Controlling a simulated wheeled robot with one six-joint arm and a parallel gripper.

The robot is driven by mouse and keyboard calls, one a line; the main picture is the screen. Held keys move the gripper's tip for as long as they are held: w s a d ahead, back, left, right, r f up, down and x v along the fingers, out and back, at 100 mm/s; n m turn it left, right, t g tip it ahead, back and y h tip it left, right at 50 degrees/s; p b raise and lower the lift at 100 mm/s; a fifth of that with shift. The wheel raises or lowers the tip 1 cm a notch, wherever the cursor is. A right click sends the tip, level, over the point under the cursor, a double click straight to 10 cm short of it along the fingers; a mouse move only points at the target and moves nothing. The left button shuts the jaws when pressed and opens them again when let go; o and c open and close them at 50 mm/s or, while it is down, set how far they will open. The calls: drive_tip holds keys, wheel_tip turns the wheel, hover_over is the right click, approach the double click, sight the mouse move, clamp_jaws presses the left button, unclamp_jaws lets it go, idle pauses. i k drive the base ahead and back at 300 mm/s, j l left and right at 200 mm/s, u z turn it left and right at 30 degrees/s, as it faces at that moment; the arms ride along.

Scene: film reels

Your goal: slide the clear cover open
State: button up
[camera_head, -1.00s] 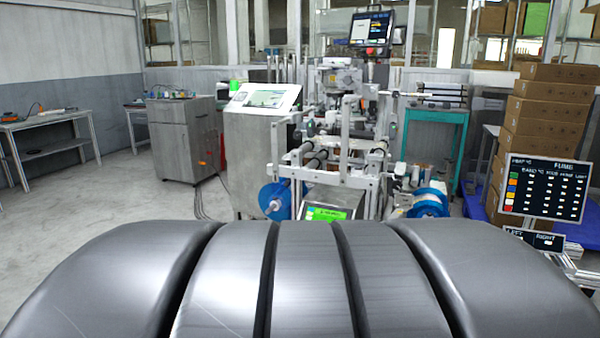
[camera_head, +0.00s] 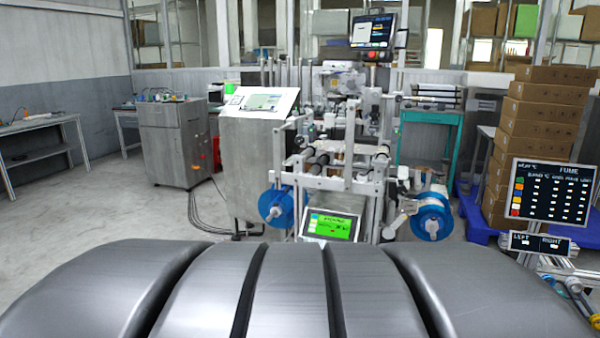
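The film reel machine (camera_head: 345,165) stands ahead of me, a frame of metal bars and rollers. A blue reel (camera_head: 277,207) sits at its lower left and another blue reel (camera_head: 432,215) at its lower right. A small screen with a green display (camera_head: 331,226) is low at its front. I cannot make out the clear cover in this view. My gripper is not in view.
A grey cabinet (camera_head: 172,142) and a workbench (camera_head: 35,140) stand at the left. Stacked cardboard boxes (camera_head: 540,130) and a sign board marked FUME (camera_head: 553,190) are at the right. A teal table (camera_head: 432,116) stands behind. The floor (camera_head: 95,205) at the left is clear.

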sight(301, 239)
drive_tip(key=i+j, duration=0.3)
drive_tip(key=i, duration=0.2)
drive_tip(key=i+j, duration=0.3)
drive_tip(key=i, duration=0.25)
drive_tip(key=i+j+z, duration=0.1)
drive_tip(key=i+j, duration=0.2)
drive_tip(key=i, duration=0.2)
